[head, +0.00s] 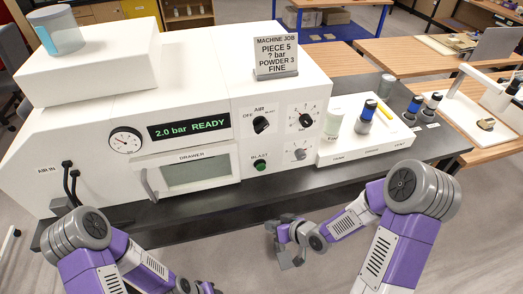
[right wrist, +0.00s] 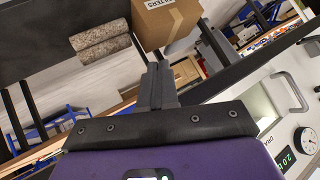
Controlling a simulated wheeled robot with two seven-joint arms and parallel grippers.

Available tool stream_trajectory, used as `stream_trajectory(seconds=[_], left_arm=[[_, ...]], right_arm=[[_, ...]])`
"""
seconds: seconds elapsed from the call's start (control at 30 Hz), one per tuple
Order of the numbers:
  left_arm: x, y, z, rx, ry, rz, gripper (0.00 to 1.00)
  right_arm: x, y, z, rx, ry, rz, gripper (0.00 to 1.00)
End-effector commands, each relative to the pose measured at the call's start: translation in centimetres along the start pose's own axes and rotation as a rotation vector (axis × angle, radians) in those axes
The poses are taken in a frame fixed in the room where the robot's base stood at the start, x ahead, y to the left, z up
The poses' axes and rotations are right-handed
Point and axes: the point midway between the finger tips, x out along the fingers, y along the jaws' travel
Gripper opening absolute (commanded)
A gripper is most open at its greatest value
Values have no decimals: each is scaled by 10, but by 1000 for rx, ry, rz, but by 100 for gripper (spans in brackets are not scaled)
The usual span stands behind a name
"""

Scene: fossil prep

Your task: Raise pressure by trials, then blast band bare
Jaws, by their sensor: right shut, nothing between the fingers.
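The white blasting machine (head: 85,130) fills the left and middle of the head view. Its display (head: 189,126) reads 2.0 bar READY, beside a round gauge (head: 125,140). The AIR knob (head: 261,125), a numbered pressure knob (head: 305,120), a lower grey knob (head: 299,154) and the green BLAST button (head: 260,166) are on its front. The drawer (head: 190,172) looks closed. A job sign (head: 275,57) reads PIECE 5, ? bar, POWDER 3 FINE. My right gripper (head: 289,257) is shut and empty, in front of the bench. My left gripper (head: 207,287) is mostly cut off at the bottom edge.
A brown piece (head: 486,124) lies on a white board at far right.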

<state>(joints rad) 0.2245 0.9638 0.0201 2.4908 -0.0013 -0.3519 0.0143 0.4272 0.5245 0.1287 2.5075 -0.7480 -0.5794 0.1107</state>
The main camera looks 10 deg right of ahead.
Motion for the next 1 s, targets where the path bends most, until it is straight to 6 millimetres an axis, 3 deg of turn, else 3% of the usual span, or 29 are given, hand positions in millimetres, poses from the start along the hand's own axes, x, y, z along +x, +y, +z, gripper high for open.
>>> stream_trajectory(seconds=[0.03, 0.1, 0.23, 0.47, 0.77, 1.0], left_arm=[[-23, 9, 1, 0, 0, 0, 43], [-36, 13, 2, 0, 0, 0, 43], [-50, 19, 2, 0, 0, 0, 43], [-54, 20, 3, -1, -1, 0, 43], [-54, 20, 3, -1, -1, 0, 43], [-56, 21, 3, -1, -1, 0, 43]], right_arm=[[-25, -9, -32, -53, 45, -9, 0], [-44, -17, -57, -118, 93, -27, 0], [-68, -28, -85, -207, 147, -51, 0], [-78, -33, -96, -256, 174, -67, 0], [-77, -32, -96, -255, 173, -67, 0], [-64, -27, -111, -256, 174, -68, 0]])
